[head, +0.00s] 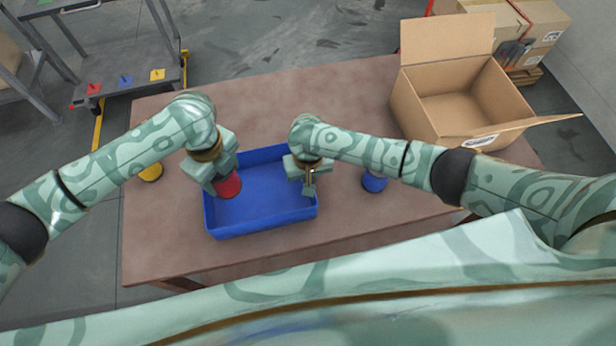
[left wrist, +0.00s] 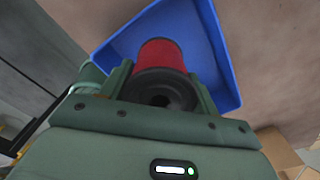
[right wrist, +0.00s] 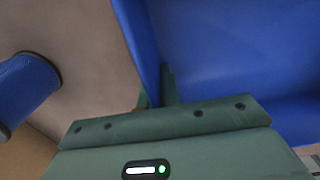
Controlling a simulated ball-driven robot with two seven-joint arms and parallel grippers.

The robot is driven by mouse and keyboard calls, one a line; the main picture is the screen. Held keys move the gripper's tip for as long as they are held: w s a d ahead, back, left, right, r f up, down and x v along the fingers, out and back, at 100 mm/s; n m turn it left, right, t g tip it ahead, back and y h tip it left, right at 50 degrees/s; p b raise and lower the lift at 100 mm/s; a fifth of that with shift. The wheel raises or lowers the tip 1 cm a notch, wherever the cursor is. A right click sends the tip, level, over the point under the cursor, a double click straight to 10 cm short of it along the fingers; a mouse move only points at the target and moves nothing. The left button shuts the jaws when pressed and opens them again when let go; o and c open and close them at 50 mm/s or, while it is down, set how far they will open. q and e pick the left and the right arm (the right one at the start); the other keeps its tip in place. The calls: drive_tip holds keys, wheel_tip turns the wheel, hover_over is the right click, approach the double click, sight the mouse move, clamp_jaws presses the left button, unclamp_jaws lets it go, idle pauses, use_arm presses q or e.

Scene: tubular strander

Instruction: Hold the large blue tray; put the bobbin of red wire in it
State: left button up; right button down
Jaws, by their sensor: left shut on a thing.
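The large blue tray (head: 262,222) sits on the brown table. My left gripper (head: 222,178) is shut on the bobbin of red wire (head: 230,186), over the left part of the tray. In the left wrist view, the bobbin (left wrist: 161,56) shows its black flange between the fingers, with the blue tray (left wrist: 215,60) beyond. I cannot tell whether the bobbin touches the tray floor. My right gripper (head: 309,184) is at the tray's right wall. In the right wrist view, its fingers (right wrist: 157,90) sit close together around the tray wall (right wrist: 149,45).
A bobbin of blue wire (head: 374,182) stands right of the tray, and a yellow one (head: 151,172) stands left of it. An open cardboard box (head: 440,125) is at the table's back right. The table's back middle (head: 270,105) is clear. A grey cart (head: 125,70) stands behind on the left.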

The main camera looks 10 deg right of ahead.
use_arm(q)
hover_over(236, 201)
drive_tip(key=shift+f, duration=4.3)
drive_tip(key=o, duration=1.3)
wheel_tip(236, 201, up, 12)
use_arm(e)
drive_tip(key=c, duration=1.5)
unclamp_jaws()
drive_tip(key=shift+c, duration=0.2)
drive_tip(key=shift+r, duration=0.1)
